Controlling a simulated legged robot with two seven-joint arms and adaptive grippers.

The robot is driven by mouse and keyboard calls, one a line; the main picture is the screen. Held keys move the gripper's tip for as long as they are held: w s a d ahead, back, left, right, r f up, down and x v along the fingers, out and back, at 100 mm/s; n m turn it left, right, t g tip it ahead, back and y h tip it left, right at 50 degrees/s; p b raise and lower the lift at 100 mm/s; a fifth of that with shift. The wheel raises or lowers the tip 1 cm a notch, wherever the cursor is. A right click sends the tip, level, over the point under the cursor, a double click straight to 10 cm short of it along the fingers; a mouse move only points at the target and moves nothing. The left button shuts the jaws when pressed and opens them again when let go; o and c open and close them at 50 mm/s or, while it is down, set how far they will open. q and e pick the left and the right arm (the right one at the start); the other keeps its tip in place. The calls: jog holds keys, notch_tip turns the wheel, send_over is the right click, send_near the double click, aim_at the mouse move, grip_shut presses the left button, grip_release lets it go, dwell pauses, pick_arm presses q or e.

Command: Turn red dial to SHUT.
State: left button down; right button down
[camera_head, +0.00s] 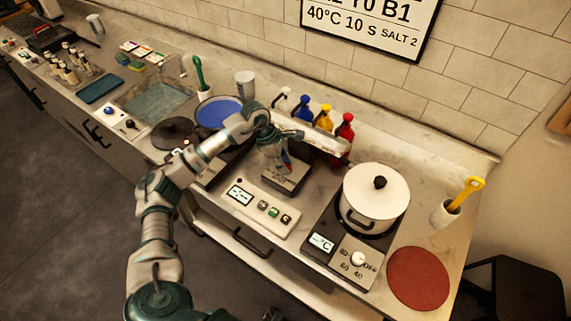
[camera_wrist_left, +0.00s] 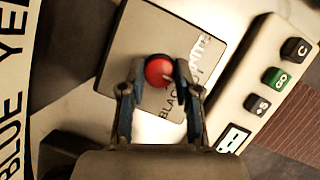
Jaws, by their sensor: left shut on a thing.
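The red dial (camera_wrist_left: 159,70) is a round red knob on a grey box (camera_wrist_left: 128,38); in the head view the box (camera_head: 290,182) stands on the counter behind a white button panel. My left gripper (camera_wrist_left: 156,88) points down at the box, its two fingers on either side of the dial and closed on it. In the head view my left gripper (camera_head: 281,163) hides most of the dial. Lettering on the box beside the dial seems to read WHITE and BLACK, partly covered by a finger. I cannot read SHUT anywhere. My right gripper does not show.
The button panel (camera_head: 255,207) is close in front of the box. A white pot (camera_head: 375,197) stands on a hotplate to the right. Coloured bottles (camera_head: 324,118) stand behind, near my left arm. A red round mat (camera_head: 418,278) lies at right.

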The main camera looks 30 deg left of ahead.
pick_arm(q)
jog(key=shift+a+f, duration=0.1)
jog(key=shift+f, duration=0.1)
jog(key=c, duration=0.9)
grip_release()
jog(key=shift+o, duration=0.4)
jog(key=shift+a, duration=0.1)
jog(key=shift+a+r, duration=0.1)
jog(key=w+v, duration=0.1)
jog(key=v, duration=1)
jog(key=shift+s+a+r, duration=0.25)
jog(key=shift+s+a, duration=0.1)
jog(key=shift+s, duration=0.05)
